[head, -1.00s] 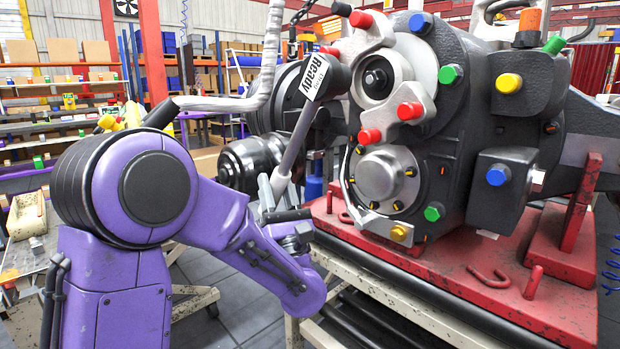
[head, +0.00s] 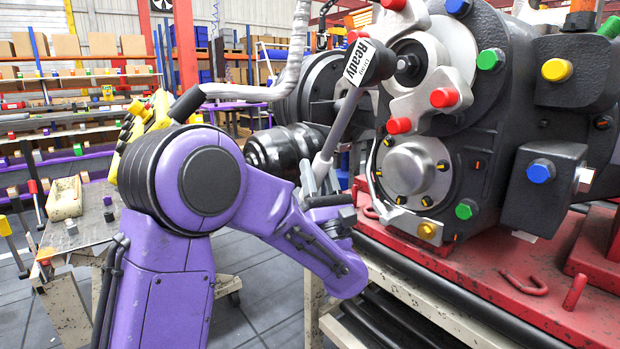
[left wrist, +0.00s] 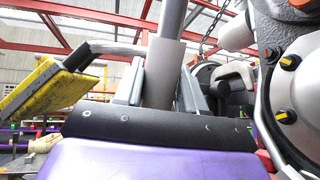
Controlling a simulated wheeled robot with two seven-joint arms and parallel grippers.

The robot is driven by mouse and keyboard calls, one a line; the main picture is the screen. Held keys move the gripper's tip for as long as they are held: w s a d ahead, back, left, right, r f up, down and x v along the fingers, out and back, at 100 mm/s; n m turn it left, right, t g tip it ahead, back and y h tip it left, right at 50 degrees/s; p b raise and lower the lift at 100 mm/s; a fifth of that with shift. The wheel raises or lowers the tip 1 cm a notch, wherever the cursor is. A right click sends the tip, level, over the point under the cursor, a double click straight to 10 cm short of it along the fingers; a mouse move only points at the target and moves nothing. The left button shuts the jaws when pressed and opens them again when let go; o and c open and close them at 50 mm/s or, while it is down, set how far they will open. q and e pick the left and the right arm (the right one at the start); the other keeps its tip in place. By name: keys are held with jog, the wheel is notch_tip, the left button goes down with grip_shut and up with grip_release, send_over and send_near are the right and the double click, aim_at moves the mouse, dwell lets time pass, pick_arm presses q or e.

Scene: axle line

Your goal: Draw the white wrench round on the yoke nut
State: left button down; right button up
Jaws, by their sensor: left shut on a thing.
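The wrench (head: 341,122) has a pale grey-white handle and a dark round head with a white label reading "Ready". It stands tilted, head up and to the right, in front of the grey axle housing. My left gripper (head: 318,184) is shut on the lower part of its handle. In the left wrist view the handle (left wrist: 163,70) rises between the two fingers of my left gripper (left wrist: 160,88). The wrench head lies beside a dark round boss on the housing. I cannot make out the yoke nut or how the head sits on it. My right gripper is out of view.
The axle housing (head: 500,110) carries several coloured plugs and stands on a red stand (head: 480,275). A dark cylinder (head: 285,150) lies behind the wrench. A bench (head: 95,235) and stocked shelves (head: 90,110) are at the left. Grey floor (head: 255,290) shows between bench and stand.

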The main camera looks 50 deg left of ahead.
pick_arm(q)
jog(key=w, duration=0.3)
jog(key=shift+d, duration=0.1)
jog(key=shift+b, duration=0.3)
jog(key=shift+r, duration=0.15)
dwell(0.5)
jog(key=shift+b, duration=0.45)
